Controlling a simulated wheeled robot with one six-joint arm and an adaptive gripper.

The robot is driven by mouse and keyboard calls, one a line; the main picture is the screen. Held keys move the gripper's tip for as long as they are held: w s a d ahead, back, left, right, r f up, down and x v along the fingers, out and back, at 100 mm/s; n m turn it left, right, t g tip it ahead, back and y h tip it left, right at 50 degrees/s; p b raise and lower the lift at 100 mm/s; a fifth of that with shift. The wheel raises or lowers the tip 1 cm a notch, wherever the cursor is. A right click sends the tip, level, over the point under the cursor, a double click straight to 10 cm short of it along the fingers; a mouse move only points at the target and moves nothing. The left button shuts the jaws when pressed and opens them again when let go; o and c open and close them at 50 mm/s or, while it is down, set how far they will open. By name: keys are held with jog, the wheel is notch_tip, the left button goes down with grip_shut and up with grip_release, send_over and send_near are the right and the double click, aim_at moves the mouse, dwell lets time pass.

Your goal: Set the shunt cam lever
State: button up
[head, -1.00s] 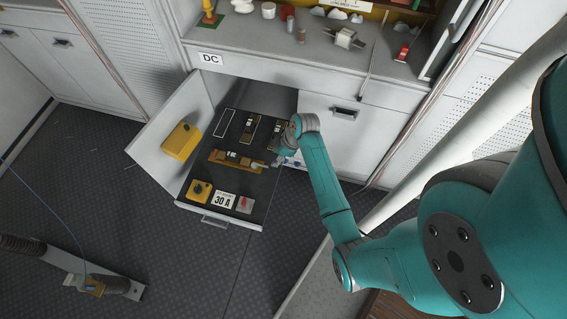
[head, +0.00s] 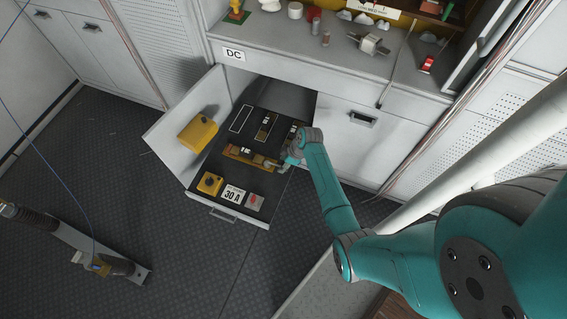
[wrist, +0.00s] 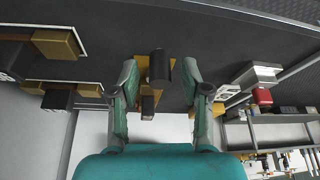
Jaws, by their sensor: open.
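A black panel (head: 222,165) fills a pulled-out drawer under the DC label. A brass bar assembly (head: 240,154) lies across its middle. My gripper (head: 276,165) is low over the panel, by the right end of this bar. In the wrist view my gripper (wrist: 160,97) is open, its two teal fingers apart. A black cylindrical piece (wrist: 159,66) on a brass-coloured block (wrist: 142,68) shows between and beyond the fingertips, apparently untouched. I cannot tell whether this piece is the shunt cam lever.
A yellow knob box (head: 209,184), a 30 A card (head: 232,195) and a red-topped grey block (head: 255,202) sit at the panel's front. Fuse-like modules (head: 266,126) stand behind. A yellow box (head: 198,133) is on the left white panel. The floor (head: 150,210) before the drawer is mostly clear.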

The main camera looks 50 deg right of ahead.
jog(key=shift+f, duration=0.1)
grip_shut()
